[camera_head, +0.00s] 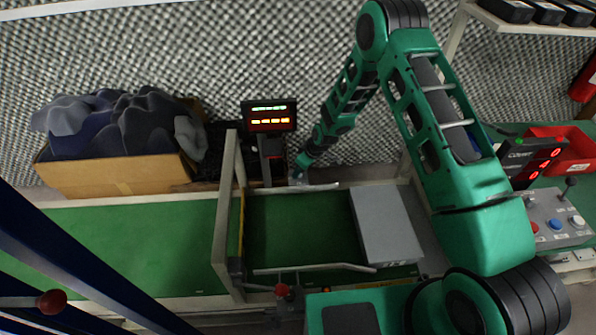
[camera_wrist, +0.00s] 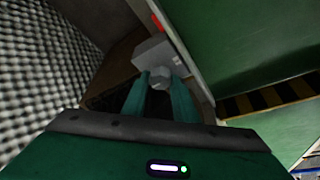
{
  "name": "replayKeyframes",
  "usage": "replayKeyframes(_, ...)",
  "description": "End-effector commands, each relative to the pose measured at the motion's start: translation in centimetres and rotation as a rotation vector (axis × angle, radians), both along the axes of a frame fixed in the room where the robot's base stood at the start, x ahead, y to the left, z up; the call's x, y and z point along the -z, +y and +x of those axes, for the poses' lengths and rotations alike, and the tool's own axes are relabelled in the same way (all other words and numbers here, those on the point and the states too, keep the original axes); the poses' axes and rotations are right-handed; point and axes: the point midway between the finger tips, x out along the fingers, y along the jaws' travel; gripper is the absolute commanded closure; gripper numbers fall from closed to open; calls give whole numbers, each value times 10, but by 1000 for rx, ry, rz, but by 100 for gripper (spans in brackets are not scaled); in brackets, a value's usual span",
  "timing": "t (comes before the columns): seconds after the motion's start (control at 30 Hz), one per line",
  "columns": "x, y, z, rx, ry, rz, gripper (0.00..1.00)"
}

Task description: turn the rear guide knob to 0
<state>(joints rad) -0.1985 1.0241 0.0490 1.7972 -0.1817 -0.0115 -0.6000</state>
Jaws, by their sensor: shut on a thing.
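The rear guide knob (camera_wrist: 160,77) is a small grey knob in front of a grey block (camera_wrist: 152,53) in the wrist view. My gripper (camera_wrist: 161,90) is shut on it, with one green finger on each side. In the head view my gripper (camera_head: 302,163) reaches down to the rear edge of the green conveyor, at the end of the pale rear guide rail (camera_head: 315,187). The knob is mostly hidden there. Any scale or pointer on it is too small to read.
A grey box (camera_head: 385,225) lies on the green belt (camera_head: 130,245). A pale frame (camera_head: 226,215) stands across the belt. A display post (camera_head: 269,117) and a carton of dark cloth (camera_head: 120,172) are behind. A red front knob (camera_head: 282,290) and control panel (camera_head: 558,219) are nearby.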

Motion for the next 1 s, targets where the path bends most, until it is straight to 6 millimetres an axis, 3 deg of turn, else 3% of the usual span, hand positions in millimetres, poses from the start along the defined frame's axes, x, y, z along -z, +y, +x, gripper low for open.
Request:
replayKeyframes(0.7, -4, 4, 5, 70, -13, 7, 96)
replayKeyframes(0.73, -4, 4, 5, 70, -13, 7, 67)
replayKeyframes(0.77, -4, 3, 5, 70, -13, 7, 60)
replayKeyframes(0.8, -4, 3, 5, 70, -11, 6, 56)
replayKeyframes(1.0, -2, 2, 2, 69, -7, 3, 56)
